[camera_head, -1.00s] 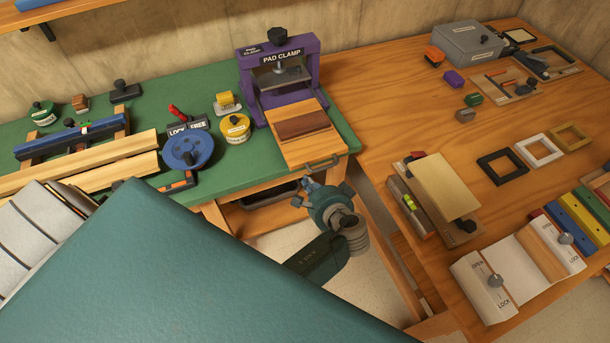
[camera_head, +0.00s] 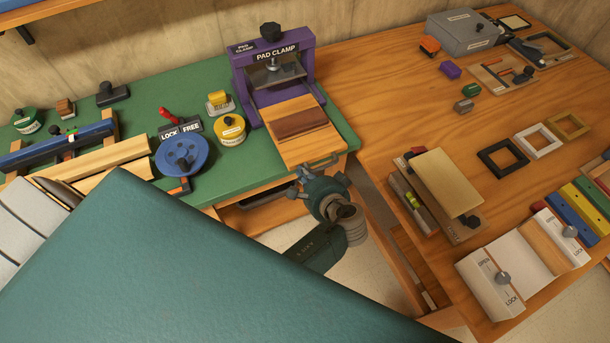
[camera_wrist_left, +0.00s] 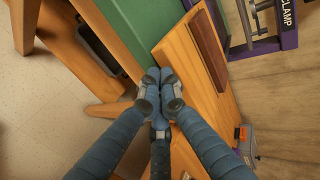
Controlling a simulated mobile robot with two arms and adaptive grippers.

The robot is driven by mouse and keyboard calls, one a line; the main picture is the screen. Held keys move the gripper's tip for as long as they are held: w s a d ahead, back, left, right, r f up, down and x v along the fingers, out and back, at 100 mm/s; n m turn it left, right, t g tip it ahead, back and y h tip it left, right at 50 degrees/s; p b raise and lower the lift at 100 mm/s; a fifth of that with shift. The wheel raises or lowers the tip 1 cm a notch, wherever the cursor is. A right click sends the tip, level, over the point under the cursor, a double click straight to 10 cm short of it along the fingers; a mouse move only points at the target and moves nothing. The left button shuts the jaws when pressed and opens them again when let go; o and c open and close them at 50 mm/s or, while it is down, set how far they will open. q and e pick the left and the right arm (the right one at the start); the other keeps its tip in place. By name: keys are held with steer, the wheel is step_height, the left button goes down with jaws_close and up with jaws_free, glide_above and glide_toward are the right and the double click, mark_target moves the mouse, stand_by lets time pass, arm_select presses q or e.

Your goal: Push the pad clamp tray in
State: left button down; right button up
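The pad clamp (camera_head: 305,68) is a purple frame with a black knob, on the green bench top. My left gripper (camera_head: 318,182) is just in front of that edge. In the wrist view the left fingertips (camera_wrist_left: 158,77) are together at the edge of the tray (camera_wrist_left: 185,72), with nothing seen between them. I cannot tell whether they touch it. My right gripper is not in view.
Left of the clamp are a blue wheel (camera_head: 182,155) by a LOCK/FREE label, a yellow round tin (camera_head: 231,131) and wooden rails. A large teal surface (camera_head: 170,270) covers the lower left. A wooden table (camera_head: 385,100) with frames and boxes stands right, beyond a gap.

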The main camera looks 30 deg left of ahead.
mark_target(279, 125)
arm_select(q)
steer(key=w+a+b, duration=0.1)
steer(key=w+a, duration=0.3)
steer(key=a, duration=0.1)
steer(key=w+a+b, duration=0.1)
steer(key=w+a, duration=0.2)
steer(key=a, duration=0.2)
steer(key=w+a+b, duration=0.1)
steer(key=w+a, duration=0.3)
steer(key=a, duration=0.1)
steer(key=shift+w, duration=0.35)
steer(key=shift+w+a, duration=0.35)
steer(key=shift+a, duration=0.05)
steer(key=shift+r, duration=0.15)
steer(key=shift+a, duration=0.1)
